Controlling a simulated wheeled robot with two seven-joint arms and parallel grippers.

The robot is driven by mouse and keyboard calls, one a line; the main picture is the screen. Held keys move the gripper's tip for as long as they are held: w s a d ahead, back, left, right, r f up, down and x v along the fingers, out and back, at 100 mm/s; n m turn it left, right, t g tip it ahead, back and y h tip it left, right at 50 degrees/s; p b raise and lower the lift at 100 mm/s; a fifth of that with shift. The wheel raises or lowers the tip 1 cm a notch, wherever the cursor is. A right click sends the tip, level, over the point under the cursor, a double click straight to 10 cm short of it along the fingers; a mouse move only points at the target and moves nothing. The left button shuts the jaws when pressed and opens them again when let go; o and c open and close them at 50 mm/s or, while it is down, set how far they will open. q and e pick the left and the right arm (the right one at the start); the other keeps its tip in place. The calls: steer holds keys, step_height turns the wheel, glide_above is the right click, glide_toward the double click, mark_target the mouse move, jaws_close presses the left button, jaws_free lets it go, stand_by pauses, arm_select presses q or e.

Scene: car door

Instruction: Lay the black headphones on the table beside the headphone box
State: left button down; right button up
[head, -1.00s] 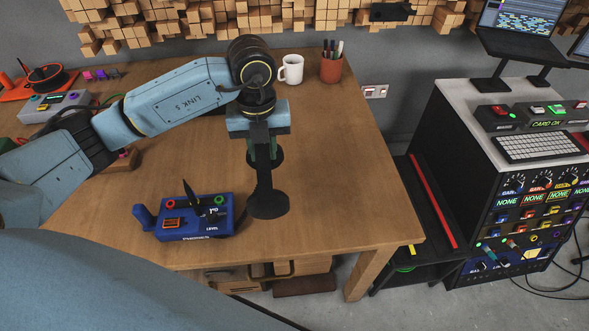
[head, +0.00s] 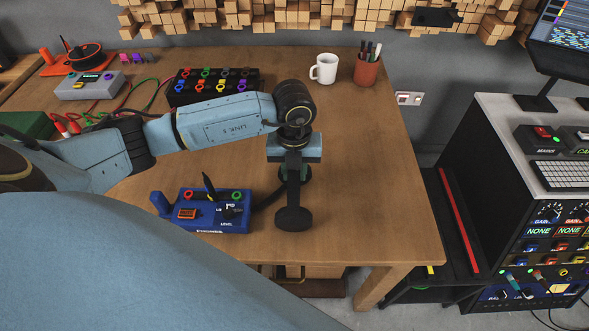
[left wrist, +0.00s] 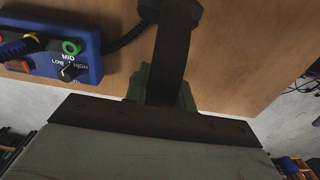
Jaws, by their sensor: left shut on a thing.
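The black headphones (head: 294,218) hang below my left gripper (head: 295,170), which is shut on their band. One round ear cup faces up at or just above the wooden table (head: 370,200); I cannot tell if it touches. The blue headphone box (head: 213,222), with coloured knobs and sockets, is just left of the headphones, and a dark cord runs between them. In the left wrist view the green fingers (left wrist: 160,85) grip the black band (left wrist: 172,50), and the box (left wrist: 88,62) is at the left. My right gripper is not in view.
A white mug (head: 324,69) and a pen cup (head: 367,71) stand at the back. A black knob box (head: 213,87) lies behind my left arm. The table is clear right of the headphones, up to its right edge. A black rack (head: 510,200) stands farther right.

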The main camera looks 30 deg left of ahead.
arm_select(q)
steer(key=c, duration=1.2)
jaws_free()
steer(key=shift+o, duration=0.2)
steer(key=shift+r, duration=0.2)
step_height(320, 180, up, 12)
steer(key=shift+f+p, duration=0.1)
steer(key=shift+p, duration=0.3)
